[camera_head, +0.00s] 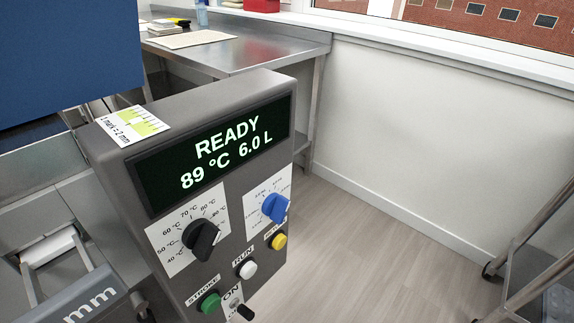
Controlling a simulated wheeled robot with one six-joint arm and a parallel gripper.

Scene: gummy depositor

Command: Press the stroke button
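The grey control box (190,112) stands left of centre, its front face turned toward the lower right. The green stroke button (208,303) is low on that face, close to the bottom edge of the picture. The STROKE label (203,289) is just above it. Nothing covers the button. The display (222,155) reads READY, 89 °C and 6.0 L. I cannot make out my gripper in this view, so its fingers and its distance from the button do not show.
Near the green button are a white button (247,269) under RUN, a yellow button (279,242) and a black toggle (244,312). Above are black (203,241) and blue (274,208) knobs. A steel table (235,52) stands behind; a cart (535,235) is at right, with clear floor (380,260) between.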

